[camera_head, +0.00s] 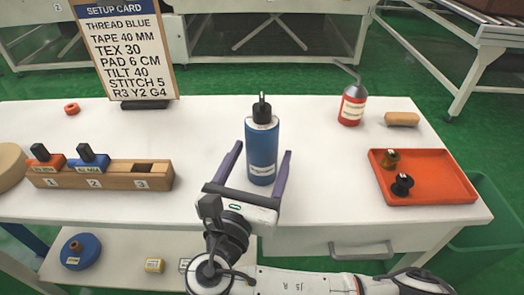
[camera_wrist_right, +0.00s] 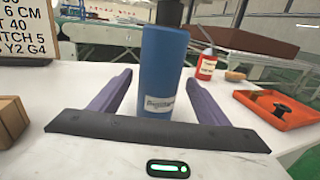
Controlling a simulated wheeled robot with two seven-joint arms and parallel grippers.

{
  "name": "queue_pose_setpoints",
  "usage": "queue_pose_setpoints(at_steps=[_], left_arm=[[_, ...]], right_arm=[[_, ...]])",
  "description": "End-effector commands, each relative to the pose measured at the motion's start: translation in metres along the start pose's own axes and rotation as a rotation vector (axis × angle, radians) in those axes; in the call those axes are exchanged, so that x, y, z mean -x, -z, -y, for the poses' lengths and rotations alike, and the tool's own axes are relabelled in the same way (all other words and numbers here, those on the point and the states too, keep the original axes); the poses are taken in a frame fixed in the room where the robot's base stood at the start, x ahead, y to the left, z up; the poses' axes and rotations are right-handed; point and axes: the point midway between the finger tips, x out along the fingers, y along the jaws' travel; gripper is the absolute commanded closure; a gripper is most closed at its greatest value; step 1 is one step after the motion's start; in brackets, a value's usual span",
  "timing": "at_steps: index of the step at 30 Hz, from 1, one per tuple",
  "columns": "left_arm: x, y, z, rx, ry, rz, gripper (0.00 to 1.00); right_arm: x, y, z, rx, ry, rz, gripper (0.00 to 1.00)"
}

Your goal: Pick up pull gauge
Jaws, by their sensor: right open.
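A blue cylinder (camera_head: 262,150) with a black cap and a small hook on top, which looks like the pull gauge, stands upright on the white table. In the right wrist view the blue cylinder (camera_wrist_right: 160,70) carries a pale label too blurred to read. My right gripper (camera_head: 263,151) is open, low over the table. Its two purple fingers reach to either side of the cylinder, with a visible gap on each side in the head view. Its fingers also show in the right wrist view (camera_wrist_right: 159,80). My left gripper is out of view.
On the white table (camera_head: 330,190), a wooden block (camera_head: 155,183) with numbered slots stands left. An orange tray (camera_head: 448,190) holding two small knobbed pieces, a red oil can (camera_head: 352,105) and a tan block (camera_head: 402,119) are right. A setup card (camera_head: 125,50) stands behind.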

Motion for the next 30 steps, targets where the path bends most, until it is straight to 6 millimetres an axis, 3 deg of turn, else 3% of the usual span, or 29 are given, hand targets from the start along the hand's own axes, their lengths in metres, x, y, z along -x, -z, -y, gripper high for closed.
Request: queue_pose_setpoints(at_steps=[15,23,30], left_arm=[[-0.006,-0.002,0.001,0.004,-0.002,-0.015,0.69],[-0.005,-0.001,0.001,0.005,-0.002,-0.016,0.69],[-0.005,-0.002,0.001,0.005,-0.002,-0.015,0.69]], right_arm=[[-0.058,0.001,-0.001,0.001,0.001,0.001,0.31],[-0.060,0.000,-0.001,0.000,0.000,-0.001,0.31],[-0.060,0.000,-0.001,0.000,0.000,-0.001,0.71]])
